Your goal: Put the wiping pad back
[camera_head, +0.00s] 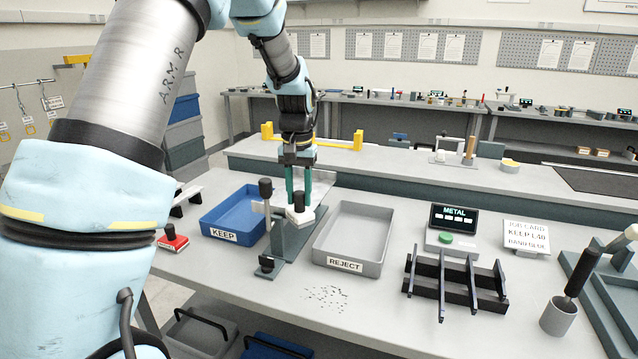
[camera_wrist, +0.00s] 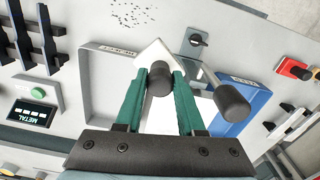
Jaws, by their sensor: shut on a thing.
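The wiping pad looks to be the white pad with a black knob (camera_head: 294,217), with the knob between the green fingers of my gripper (camera_head: 299,190). The pad hangs in front of the fixture, between the blue tray and the grey tray. In the wrist view the shut fingers (camera_wrist: 160,84) flank the black knob, and the white pad (camera_wrist: 152,54) shows behind it with one corner pointing up. The picture does not show clearly whether the pad touches anything beneath. A red block with a black knob (camera_head: 172,240) stands at the table's left edge.
The blue KEEP tray (camera_head: 222,236) is left of the metal fixture (camera_head: 287,245); the grey REJECT tray (camera_head: 345,264) is right. Dark specks (camera_head: 327,297) lie on the table in front. A black rack (camera_head: 455,284), a METAL display (camera_head: 453,220) and a grey cup (camera_head: 558,316) stand further right.

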